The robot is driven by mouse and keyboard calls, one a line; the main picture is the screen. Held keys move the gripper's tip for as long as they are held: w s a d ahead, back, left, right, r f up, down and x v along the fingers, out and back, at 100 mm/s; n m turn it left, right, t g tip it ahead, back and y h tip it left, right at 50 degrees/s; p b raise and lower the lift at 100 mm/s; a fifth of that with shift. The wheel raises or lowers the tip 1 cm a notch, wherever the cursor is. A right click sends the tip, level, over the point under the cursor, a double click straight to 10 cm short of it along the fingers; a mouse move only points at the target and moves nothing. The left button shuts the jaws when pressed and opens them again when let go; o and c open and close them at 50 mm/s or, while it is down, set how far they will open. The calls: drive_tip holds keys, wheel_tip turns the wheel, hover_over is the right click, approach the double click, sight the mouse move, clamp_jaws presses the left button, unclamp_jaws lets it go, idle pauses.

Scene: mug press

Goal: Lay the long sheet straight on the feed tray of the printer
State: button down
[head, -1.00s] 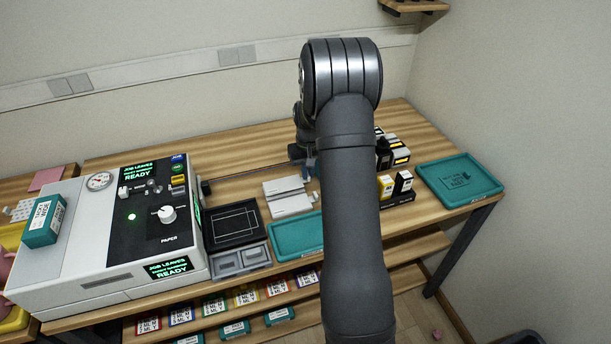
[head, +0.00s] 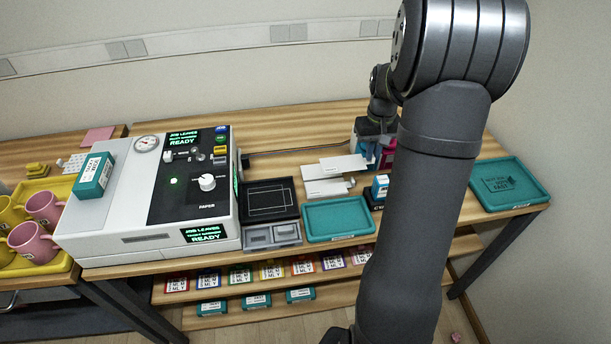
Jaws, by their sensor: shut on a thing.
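The printer (head: 125,208) is a white and black machine on the left of the bench, with green READY displays. Its feed tray looks to be the black tray (head: 288,213) with white outlines at its right side, with no sheet on it. My gripper (head: 371,157) is right of the tray, at the right end of a white sheet (head: 336,167), and is shut on it. This sheet overlaps other white sheets (head: 325,189) below and left of it. My arm and the sheet's edge hide the fingertips in part, and I cannot tell how high the sheet is held.
A teal tray (head: 338,204) lies right of the feed tray, in front of the sheets. Small boxes (head: 380,187) stand near my arm. Another teal tray (head: 477,187) is at the far right. A thin rod (head: 295,151) runs behind the sheets.

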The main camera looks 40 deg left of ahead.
drive_tip(key=s+a, duration=0.5)
drive_tip(key=s, duration=0.6)
hover_over(293, 196)
drive_tip(key=f, duration=0.6)
drive_tip(key=shift+w+d+f, duration=0.1)
drive_tip(key=shift+d+f, duration=0.1)
drive_tip(key=shift+d, duration=0.2)
drive_tip(key=shift+a+f, duration=0.3)
drive_tip(key=shift+a, duration=0.1)
drive_tip(key=shift+f, duration=1.95)
drive_tip(key=shift+f, duration=0.15)
drive_tip(key=c, duration=1.5)
unclamp_jaws()
drive_tip(key=shift+c, duration=0.2)
wheel_tip(293, 196, up, 12)
drive_tip(key=shift+r, duration=0.2)
